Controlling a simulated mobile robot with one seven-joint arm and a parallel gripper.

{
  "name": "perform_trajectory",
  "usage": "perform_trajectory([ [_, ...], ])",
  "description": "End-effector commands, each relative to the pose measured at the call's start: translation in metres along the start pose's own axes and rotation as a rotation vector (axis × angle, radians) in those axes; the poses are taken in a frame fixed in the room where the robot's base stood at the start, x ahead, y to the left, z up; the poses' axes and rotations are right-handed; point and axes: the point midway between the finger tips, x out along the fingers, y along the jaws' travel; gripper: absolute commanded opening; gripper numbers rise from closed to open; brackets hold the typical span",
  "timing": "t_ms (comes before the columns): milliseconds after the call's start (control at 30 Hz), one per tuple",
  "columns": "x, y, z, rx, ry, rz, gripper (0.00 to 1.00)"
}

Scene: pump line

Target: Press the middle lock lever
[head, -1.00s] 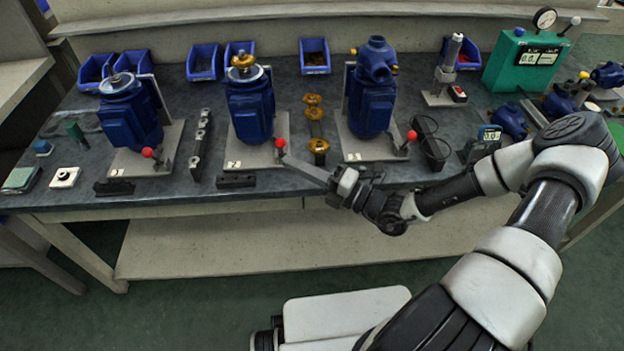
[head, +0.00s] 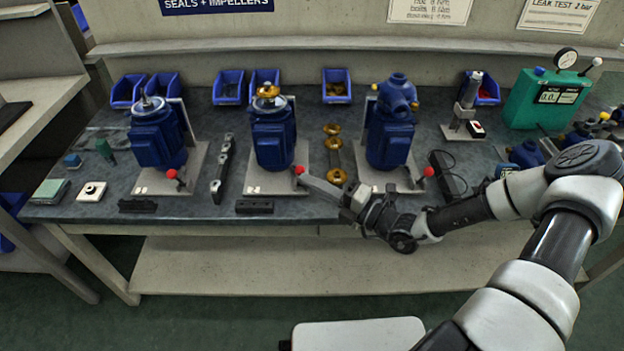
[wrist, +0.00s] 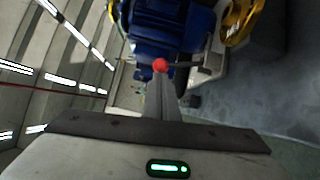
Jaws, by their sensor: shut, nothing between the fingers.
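Three blue pumps stand on pale plates on the bench, each with a red-knobbed lever at its front right. The middle lock lever (head: 299,170) belongs to the middle pump (head: 272,135). My gripper (head: 303,178) is shut and empty, its fingertips right at the red knob of that lever. In the wrist view the red knob (wrist: 160,65) shows just at the end of my shut fingers (wrist: 161,80), with the lever's dark arm running right. I cannot tell whether the tips touch the knob.
The left lever (head: 172,174) and the right lever (head: 428,171) stand at the other pumps. Brass parts (head: 334,155) stand right of the middle pump.

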Motion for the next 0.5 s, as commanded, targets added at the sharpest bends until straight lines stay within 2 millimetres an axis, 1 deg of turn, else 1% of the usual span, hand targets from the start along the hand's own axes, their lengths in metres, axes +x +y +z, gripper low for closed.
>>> perform_trajectory([
  [33,0.003,0.014,0.003,0.024,0.002,-0.018,0.0],
  [100,0.006,0.018,0.007,0.067,0.002,-0.047,0.0],
  [300,0.014,0.025,0.02,0.213,0.002,-0.147,0.0],
  [500,0.023,0.025,0.034,0.36,0.002,-0.248,0.0],
])
